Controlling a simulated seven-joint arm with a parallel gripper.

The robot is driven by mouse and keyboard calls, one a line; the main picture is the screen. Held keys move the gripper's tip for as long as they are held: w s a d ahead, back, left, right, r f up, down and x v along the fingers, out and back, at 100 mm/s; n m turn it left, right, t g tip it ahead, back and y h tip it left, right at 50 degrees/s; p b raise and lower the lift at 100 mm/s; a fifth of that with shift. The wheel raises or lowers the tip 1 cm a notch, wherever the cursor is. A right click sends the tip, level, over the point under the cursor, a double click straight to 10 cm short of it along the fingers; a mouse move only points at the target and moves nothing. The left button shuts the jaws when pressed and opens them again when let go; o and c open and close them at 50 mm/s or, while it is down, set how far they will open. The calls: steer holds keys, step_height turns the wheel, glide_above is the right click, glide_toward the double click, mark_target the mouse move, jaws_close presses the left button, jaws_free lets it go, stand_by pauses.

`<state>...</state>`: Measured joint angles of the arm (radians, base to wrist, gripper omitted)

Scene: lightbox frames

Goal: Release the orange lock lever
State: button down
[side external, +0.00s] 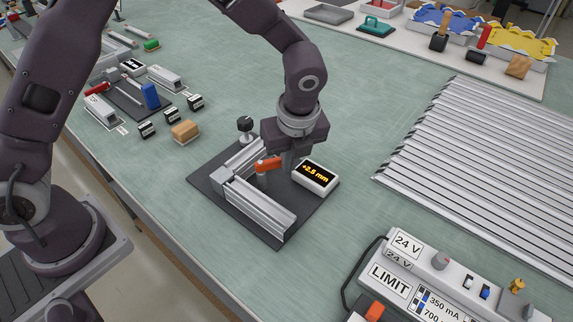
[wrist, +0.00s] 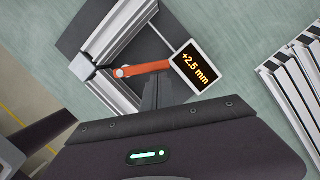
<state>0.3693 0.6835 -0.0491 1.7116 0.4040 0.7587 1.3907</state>
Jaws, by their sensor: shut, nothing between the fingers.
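The orange lock lever (side external: 268,164) sits on an aluminium-profile frame (side external: 259,204) on a dark base plate. In the wrist view the lever (wrist: 147,68) runs from a pivot at the frame's corner toward a display. The display (side external: 316,176) reads +2.5 mm and also shows in the wrist view (wrist: 195,68). My gripper (side external: 289,165) is shut and empty, pointing down beside the lever's free end. In the wrist view its fingertips (wrist: 157,82) lie right next to the lever; I cannot tell whether they touch it.
A black knob (side external: 245,124) stands at the plate's back corner. A ribbed metal panel (side external: 490,165) lies to the right. A control box labelled 24 V and LIMIT (side external: 430,285) is at the front right. Blocks and a second fixture (side external: 140,95) lie at the left. Bare table lies between.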

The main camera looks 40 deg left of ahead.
steer(key=n, duration=0.1)
steer(key=w+a+n, duration=0.1)
steer(key=n, duration=0.1)
steer(key=shift+w+a+g, duration=0.1)
steer(key=shift+w+g, duration=0.1)
steer(key=shift+g, duration=0.2)
steer(key=shift+w+a+n+g, duration=0.2)
steer(key=shift+a+n, duration=0.1)
steer(key=shift+n, duration=0.45)
steer(key=shift+w+a+n+g, duration=0.15)
steer(key=shift+a+n, duration=0.15)
steer(key=shift+n, duration=0.45)
steer(key=d+r, duration=0.6)
steer(key=r, duration=0.3)
steer(key=shift+d+r, duration=0.25)
steer(key=shift+r, duration=0.15)
steer(key=shift+s, duration=0.1)
